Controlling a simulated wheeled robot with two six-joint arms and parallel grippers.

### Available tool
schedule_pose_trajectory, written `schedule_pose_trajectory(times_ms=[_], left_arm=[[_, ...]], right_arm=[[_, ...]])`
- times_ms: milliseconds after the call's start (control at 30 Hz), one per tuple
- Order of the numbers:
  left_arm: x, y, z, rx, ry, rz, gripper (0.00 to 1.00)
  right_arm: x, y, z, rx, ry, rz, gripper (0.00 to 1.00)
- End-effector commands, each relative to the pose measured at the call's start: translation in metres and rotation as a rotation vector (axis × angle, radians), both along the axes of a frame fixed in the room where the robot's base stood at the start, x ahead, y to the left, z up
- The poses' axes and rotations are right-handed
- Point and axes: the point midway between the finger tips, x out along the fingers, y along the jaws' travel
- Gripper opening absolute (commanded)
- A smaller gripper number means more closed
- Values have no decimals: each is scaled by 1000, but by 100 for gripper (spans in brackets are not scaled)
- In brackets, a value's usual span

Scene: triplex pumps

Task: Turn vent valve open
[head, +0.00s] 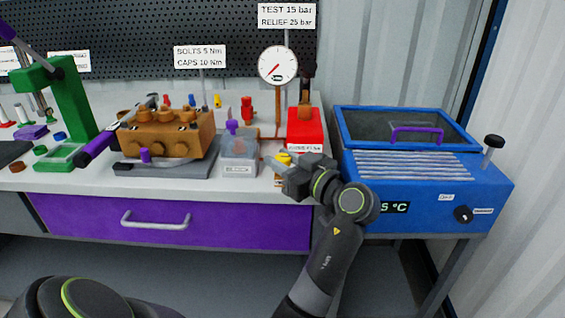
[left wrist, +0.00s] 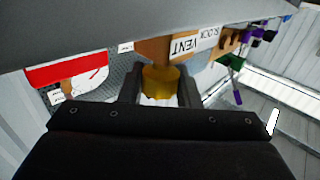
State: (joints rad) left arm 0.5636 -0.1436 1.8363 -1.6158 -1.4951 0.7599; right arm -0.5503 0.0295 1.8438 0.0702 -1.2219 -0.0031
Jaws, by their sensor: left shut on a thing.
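The vent valve is a yellow knob (head: 283,157) at the front edge of the bench, between the clear block and the red box. In the left wrist view the yellow knob (left wrist: 160,80) sits between my two dark fingers, below a brown body beside a "VENT" label (left wrist: 184,46). My left gripper (head: 279,169) reaches the knob from the front and is shut on it; in the left wrist view the fingers (left wrist: 160,92) lie on both sides of it. The gripper hides part of the knob in the head view. My right gripper is not in view.
A pressure gauge (head: 277,65) stands behind the valve, with a red box (head: 305,130) to its right. A clear block (head: 239,155) and a brown pump (head: 165,133) stand to the left. A blue tank (head: 420,185) is at the right.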

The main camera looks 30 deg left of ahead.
Motion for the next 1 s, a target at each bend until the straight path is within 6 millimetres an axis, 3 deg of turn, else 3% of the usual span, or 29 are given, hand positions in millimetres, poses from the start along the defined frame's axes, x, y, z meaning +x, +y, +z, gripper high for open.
schedule_pose_trajectory(times_ms=[433,467,600,1000], left_arm=[[0,0,-1,-2,2,8,7],[0,0,-1,-2,2,8,34],[0,0,-1,-1,1,7,51],[0,1,0,0,0,4,51]], right_arm=[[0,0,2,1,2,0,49],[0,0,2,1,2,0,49],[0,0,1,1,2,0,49],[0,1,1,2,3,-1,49]])
